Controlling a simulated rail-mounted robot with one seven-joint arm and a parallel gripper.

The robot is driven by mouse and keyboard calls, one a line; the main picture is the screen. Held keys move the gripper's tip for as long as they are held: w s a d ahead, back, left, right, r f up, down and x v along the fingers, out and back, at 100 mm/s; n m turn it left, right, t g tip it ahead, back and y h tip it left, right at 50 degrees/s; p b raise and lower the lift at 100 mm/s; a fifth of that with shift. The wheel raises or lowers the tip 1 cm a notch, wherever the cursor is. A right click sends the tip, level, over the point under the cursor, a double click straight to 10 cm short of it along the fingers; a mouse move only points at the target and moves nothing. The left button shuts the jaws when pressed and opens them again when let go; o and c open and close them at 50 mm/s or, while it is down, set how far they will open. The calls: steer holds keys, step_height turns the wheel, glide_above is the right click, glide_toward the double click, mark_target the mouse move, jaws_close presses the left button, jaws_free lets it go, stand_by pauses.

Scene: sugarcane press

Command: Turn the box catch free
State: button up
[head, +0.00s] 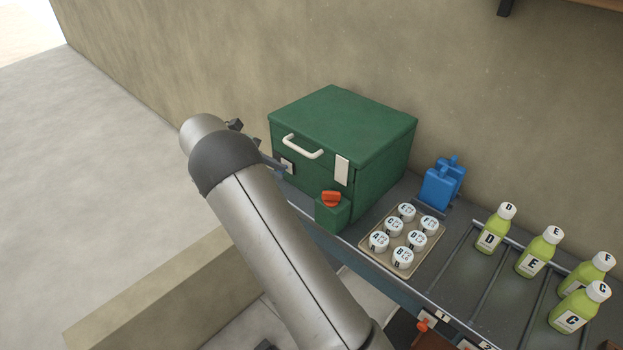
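A green box (325,130) with a closed lid and a white handle (303,147) stands on the grey counter against the wall. A white upright strip (342,170) sits on its front near the right corner. A small dark-and-white fitting (288,166) is on the front, lower left. An orange knob (331,198) sits on a small green block at the front right. I cannot tell for sure which fitting is the catch. My gripper (275,164) is beside the dark-and-white fitting, mostly hidden behind my arm. Contact and finger opening cannot be made out.
A tray (369,241) of several lettered white-capped jars stands right of the box. Two blue ice packs (438,188) stand behind it. Several green lettered bottles (494,229) stand on the rack at the right. The wall is close behind. Open floor lies at the left.

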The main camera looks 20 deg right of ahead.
mark_target(328, 192)
steer(key=shift+n+h, duration=0.5)
steer(key=p+x, duration=0.1)
steer(key=x, duration=0.4)
steer(key=p+x, duration=0.1)
steer(key=x, duration=1)
steer(key=shift+s+f+p, duration=0.15)
steer(key=shift+f+p, duration=0.25)
jaws_close()
